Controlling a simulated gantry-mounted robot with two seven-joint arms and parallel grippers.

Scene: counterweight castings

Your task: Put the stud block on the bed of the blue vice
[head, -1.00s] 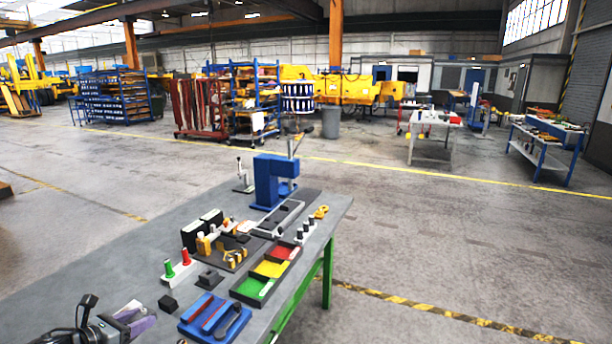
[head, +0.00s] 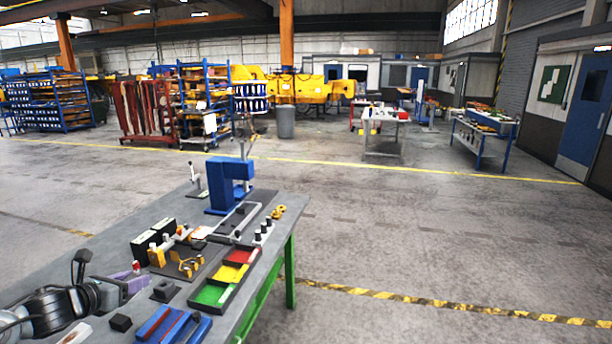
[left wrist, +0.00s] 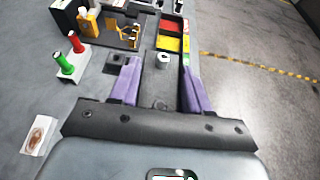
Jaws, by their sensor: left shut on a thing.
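My left gripper (head: 130,282) is low over the near left of the bench. In the left wrist view its purple fingers are shut on a grey block (left wrist: 162,85) with a pale round stud, apparently the stud block. The block is largely hidden in the head view. A tall blue C-shaped machine (head: 222,180) stands upright at the bench's far end, well beyond the gripper. It is the likeliest blue vice, but I cannot make out its jaws or bed. My right gripper is not in view.
A dark block with a knob (head: 164,290) and a black cube (head: 120,322) lie near the gripper. A low blue holder (head: 175,327) sits at the front. Red, yellow and green trays (head: 212,295) line the right edge. Black boxes and yellow pieces stand mid-bench.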

